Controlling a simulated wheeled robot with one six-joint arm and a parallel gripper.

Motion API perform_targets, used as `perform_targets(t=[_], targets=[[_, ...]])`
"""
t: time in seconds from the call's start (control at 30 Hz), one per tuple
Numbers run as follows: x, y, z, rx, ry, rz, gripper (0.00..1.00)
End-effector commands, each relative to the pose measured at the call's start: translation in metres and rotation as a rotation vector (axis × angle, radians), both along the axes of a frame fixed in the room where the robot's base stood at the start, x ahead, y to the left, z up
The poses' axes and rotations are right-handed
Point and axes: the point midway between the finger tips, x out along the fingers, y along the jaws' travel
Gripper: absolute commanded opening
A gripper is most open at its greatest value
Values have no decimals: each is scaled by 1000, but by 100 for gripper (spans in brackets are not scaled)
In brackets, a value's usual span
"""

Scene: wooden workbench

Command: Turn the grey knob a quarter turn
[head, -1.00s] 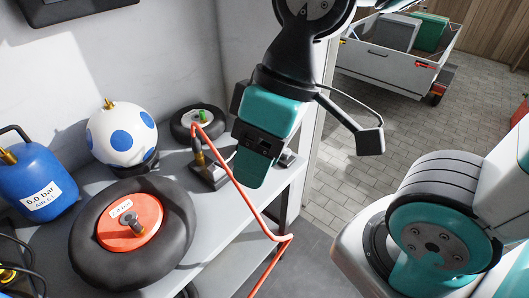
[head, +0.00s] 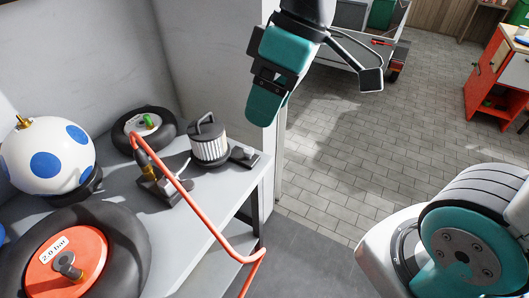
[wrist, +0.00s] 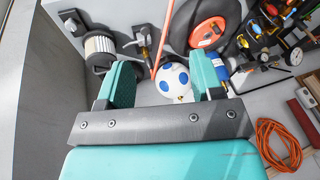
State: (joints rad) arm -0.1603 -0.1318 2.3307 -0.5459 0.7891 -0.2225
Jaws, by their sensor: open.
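I cannot tell for sure which part is the grey knob. A grey knob-like part (head: 67,262) sits on the red hub of the large black tyre at the lower left. Another small dark grey fitting (head: 245,156) stands at the right end of the bench; it also shows at the upper left in the wrist view (wrist: 72,26). My gripper (head: 268,92) is raised at the upper middle, apart from both. In the wrist view my gripper (wrist: 162,80) has its two teal fingers wide apart, with nothing held between them.
A ribbed canister with a handle (head: 208,146) stands on the grey bench (head: 200,222). A red hose (head: 190,195) runs from a fitting over the front edge. A blue-spotted ball (head: 45,160) and a small tyre (head: 146,128) are at left. Paved floor (head: 335,170) is open at right.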

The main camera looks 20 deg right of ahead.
Motion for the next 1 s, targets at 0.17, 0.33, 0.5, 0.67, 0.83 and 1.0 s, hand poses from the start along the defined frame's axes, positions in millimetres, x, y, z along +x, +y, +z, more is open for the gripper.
perform_targets(t=[0.17,0.33,0.5,0.67,0.83,1.0], targets=[[109,-32,-81,6,-109,223,60],[182,-78,-131,-2,-208,419,60],[216,-108,-156,-13,-264,529,60],[223,-112,-166,-15,-276,558,60],[223,-100,-193,-13,-273,558,60],[226,-84,-229,-13,-272,560,60]])
